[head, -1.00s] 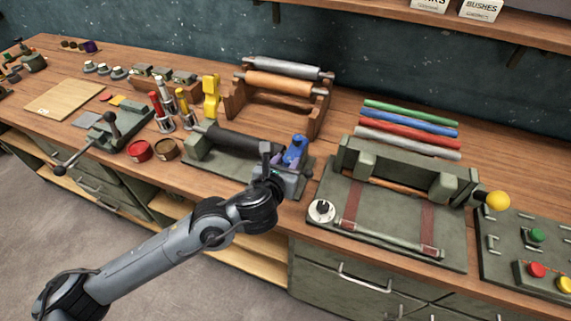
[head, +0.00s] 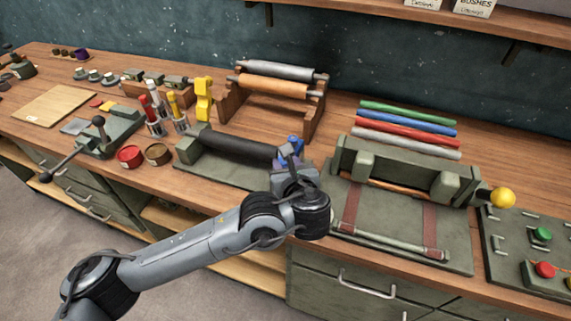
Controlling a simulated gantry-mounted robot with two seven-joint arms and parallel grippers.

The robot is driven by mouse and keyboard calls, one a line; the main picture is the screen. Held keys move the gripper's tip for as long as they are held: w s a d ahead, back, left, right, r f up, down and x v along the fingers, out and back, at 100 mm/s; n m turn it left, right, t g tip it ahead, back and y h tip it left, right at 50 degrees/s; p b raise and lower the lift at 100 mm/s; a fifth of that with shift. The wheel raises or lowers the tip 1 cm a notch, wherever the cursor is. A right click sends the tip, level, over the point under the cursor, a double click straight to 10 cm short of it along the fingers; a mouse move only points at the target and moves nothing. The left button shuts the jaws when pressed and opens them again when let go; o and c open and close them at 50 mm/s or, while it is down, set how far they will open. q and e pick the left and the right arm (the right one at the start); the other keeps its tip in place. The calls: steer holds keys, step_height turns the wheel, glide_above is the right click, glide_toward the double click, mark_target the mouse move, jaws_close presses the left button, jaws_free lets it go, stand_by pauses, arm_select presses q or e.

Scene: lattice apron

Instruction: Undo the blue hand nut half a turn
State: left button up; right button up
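The blue hand nut (head: 292,149) is at the right end of a dark roller (head: 235,145) on a green base plate (head: 215,172). Its upper part shows; the lower part is hidden behind my gripper. My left gripper (head: 288,170) is right in front of the nut in the picture. Its fingers are foreshortened and partly covered by my wrist, so I cannot tell if they touch the nut or how far apart they are. My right gripper is not in view.
Right of my wrist is a green fixture (head: 400,170) with a yellow knob (head: 502,197). Coloured rods (head: 408,122) lie behind it. A wooden roller rack (head: 270,100) stands behind the nut. Red (head: 130,156) and brown tins sit left, near the bench's front edge.

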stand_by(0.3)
arm_select(q)
steer(key=o, duration=1)
steer(key=shift+o, duration=0.2)
steer(key=p+v, duration=0.2)
steer(key=v, duration=0.8)
steer(key=shift+s+r, duration=0.2)
steer(key=shift+s, duration=0.15)
steer(key=shift+d, duration=0.1)
